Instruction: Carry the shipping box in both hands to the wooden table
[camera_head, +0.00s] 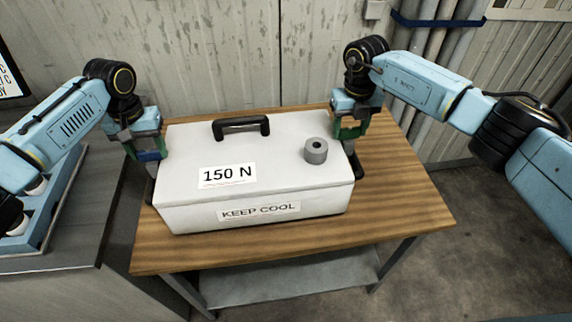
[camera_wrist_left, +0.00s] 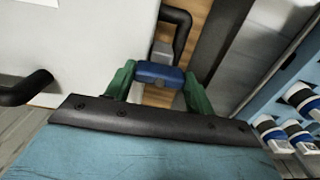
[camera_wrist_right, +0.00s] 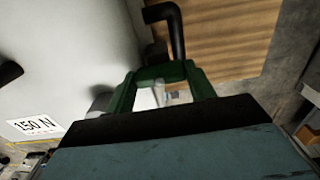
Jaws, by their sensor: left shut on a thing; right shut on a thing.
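The shipping box (camera_head: 255,175) is white, with a black top handle (camera_head: 241,126) and labels reading "150 N" and "KEEP COOL". It is over the wooden table (camera_head: 415,215) and looks level; I cannot tell whether its base touches the top. My left gripper (camera_head: 150,160) is shut on the black side handle at the box's left end, which shows in the left wrist view (camera_wrist_left: 178,30). My right gripper (camera_head: 350,133) is shut on the right side handle, which shows in the right wrist view (camera_wrist_right: 172,25). The fingertips are partly hidden.
A grey roll (camera_head: 316,151) sits on the box lid near its right end. A grey counter (camera_head: 75,250) with a blue rack (camera_head: 60,205) stands left of the table. A corrugated wall is behind. Bare tabletop shows right of the box, and open floor lies beyond it.

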